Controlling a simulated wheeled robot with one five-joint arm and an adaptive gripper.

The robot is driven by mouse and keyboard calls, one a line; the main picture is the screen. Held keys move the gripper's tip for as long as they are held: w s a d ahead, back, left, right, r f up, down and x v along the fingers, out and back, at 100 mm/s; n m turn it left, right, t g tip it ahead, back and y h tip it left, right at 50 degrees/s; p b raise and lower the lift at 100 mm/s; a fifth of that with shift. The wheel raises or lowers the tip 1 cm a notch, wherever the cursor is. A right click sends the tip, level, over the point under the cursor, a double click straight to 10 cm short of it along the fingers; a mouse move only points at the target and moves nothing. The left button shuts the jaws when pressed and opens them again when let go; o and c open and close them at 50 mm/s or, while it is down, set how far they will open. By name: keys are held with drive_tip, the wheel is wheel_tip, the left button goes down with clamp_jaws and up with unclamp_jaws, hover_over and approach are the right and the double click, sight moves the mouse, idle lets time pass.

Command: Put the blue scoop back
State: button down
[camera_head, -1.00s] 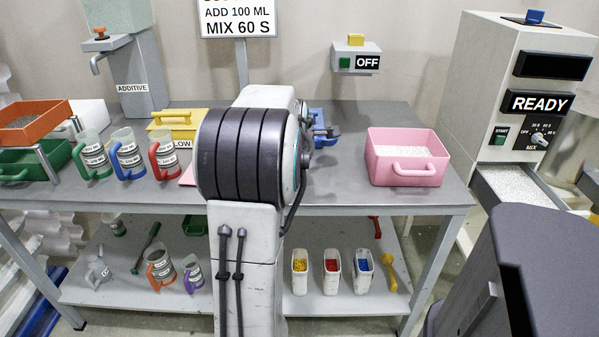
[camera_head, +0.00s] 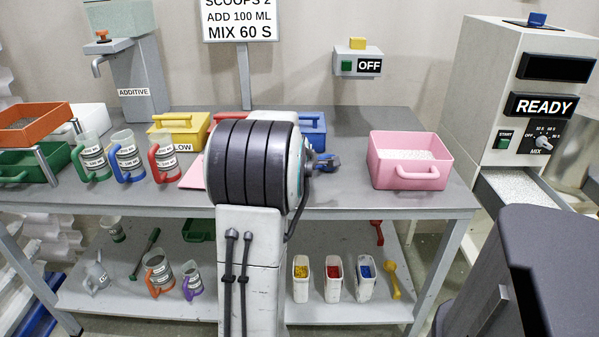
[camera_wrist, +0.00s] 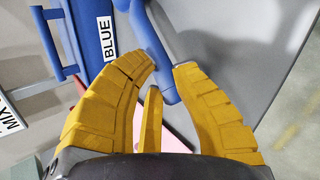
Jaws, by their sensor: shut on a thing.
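The blue bin (camera_head: 315,127), labelled BLUE, stands at the back of the table behind my arm. In the wrist view the blue bin (camera_wrist: 90,15) lies left of the fingers, with its bar handle at the far left. The scoop's bowl is not clearly visible.
A pink tub (camera_head: 440,158) of white granules stands on the right of the table (camera_head: 350,196). A yellow bin (camera_head: 190,125) and a partly hidden red bin (camera_head: 228,116) stand left of the blue bin. Several jugs stand at left. The table is clear between my arm and the tub.

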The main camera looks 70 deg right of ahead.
drive_tip(key=shift+f, duration=0.15)
drive_tip(key=c, duration=1.1)
unclamp_jaws()
drive_tip(key=shift+c, duration=0.2)
drive_tip(key=shift+a+r, duration=0.2)
drive_tip(key=shift+r, duration=0.2)
drive_tip(key=p+v, duration=0.2)
drive_tip(key=v, duration=0.9)
drive_tip(key=shift+a, duration=0.15)
drive_tip(key=shift+r, duration=0.15)
